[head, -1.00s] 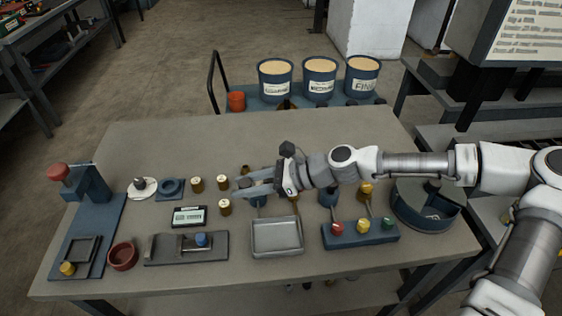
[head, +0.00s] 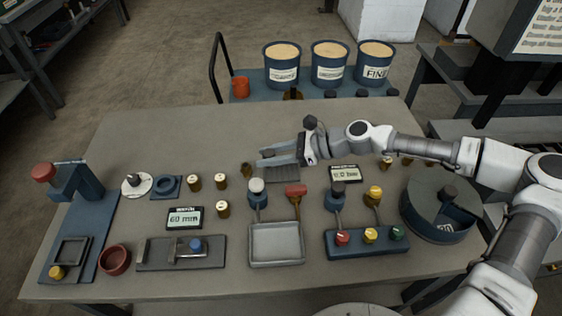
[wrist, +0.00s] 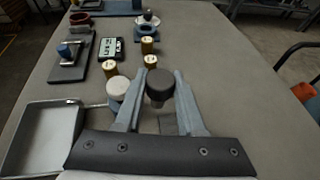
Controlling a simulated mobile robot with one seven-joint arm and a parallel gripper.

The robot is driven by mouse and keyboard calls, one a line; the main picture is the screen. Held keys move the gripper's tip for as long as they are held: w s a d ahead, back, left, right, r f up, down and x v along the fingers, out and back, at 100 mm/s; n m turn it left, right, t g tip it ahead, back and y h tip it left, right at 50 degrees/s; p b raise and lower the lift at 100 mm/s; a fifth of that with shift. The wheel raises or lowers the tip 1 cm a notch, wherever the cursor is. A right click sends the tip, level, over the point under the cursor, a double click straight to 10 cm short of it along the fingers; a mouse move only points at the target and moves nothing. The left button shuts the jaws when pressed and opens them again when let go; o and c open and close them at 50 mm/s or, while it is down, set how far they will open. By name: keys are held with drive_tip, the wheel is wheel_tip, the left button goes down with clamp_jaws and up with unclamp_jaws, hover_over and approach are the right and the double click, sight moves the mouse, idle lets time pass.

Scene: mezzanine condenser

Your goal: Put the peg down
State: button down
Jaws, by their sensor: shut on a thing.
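My gripper (head: 264,158) is over the back middle of the table, pointing left. In the wrist view its two fingers (wrist: 160,82) close on a dark, round-topped piece, which I take to be the peg (wrist: 159,88). The peg's lower part is mostly hidden, and I cannot tell whether it touches the table.
A white-knobbed tool (head: 257,187) and a red-handled one (head: 296,191) stand close in front, behind a grey tray (head: 276,260). Several brass cylinders (head: 221,181) stand to the left. A display (head: 344,174) stands right. The table's back (head: 200,130) is clear.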

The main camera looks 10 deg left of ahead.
drive_tip(key=w+f, duration=0.1)
drive_tip(key=w+d+f, duration=0.1)
drive_tip(key=w, duration=0.1)
drive_tip(key=w+d+f, duration=0.1)
drive_tip(key=w, duration=0.1)
drive_tip(key=shift+f, duration=2.15)
drive_tip(key=shift+f, duration=0.1)
drive_tip(key=c, duration=0.5)
unclamp_jaws()
drive_tip(key=v, duration=1.2)
drive_tip(key=shift+s, duration=0.1)
